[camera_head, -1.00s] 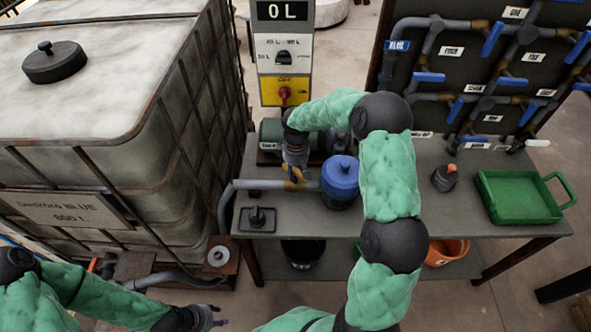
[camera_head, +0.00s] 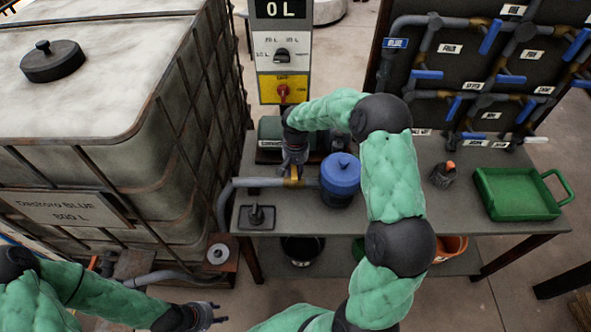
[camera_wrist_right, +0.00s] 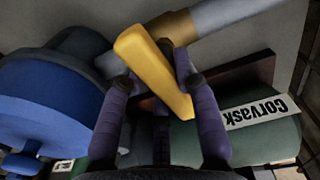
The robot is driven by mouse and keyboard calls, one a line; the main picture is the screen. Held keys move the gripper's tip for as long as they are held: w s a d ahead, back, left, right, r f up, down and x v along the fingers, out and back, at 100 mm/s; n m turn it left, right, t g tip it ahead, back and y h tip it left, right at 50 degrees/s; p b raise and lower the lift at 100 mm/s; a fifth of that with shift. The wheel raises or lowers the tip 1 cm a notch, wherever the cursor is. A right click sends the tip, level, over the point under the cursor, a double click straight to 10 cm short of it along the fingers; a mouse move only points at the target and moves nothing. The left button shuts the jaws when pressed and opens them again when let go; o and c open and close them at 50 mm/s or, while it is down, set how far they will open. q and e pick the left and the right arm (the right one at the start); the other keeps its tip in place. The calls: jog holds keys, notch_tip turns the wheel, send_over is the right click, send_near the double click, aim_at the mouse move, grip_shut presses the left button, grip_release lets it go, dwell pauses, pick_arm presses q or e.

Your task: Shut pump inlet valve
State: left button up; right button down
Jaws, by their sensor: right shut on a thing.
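The valve has a yellow lever handle (camera_wrist_right: 150,66), seen in the right wrist view; it slants across the line of the grey pipe behind it. My right gripper (camera_wrist_right: 162,82) is shut on this handle, with a purple finger on either side. In the head view my right gripper (camera_head: 293,168) points down at the brass-coloured valve body (camera_head: 292,182) on the pipe, left of the blue pump-side vessel (camera_head: 340,178). The handle is mostly hidden there. My left gripper (camera_head: 212,313) is low in the head view, empty, with its fingers apart.
A large caged tank (camera_head: 130,130) stands left of the bench (camera_head: 420,200). A control post (camera_head: 283,60) with a 0 L display is behind the valve. A green tray (camera_head: 515,195) and small dark orange-topped item (camera_head: 443,174) lie right. A pipe panel (camera_head: 470,60) stands behind.

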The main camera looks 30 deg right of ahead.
aim_at(295, 168)
jog(key=shift+m, duration=0.6)
jog(key=c, duration=0.9)
grip_release()
notch_tip(295, 168, up, 12)
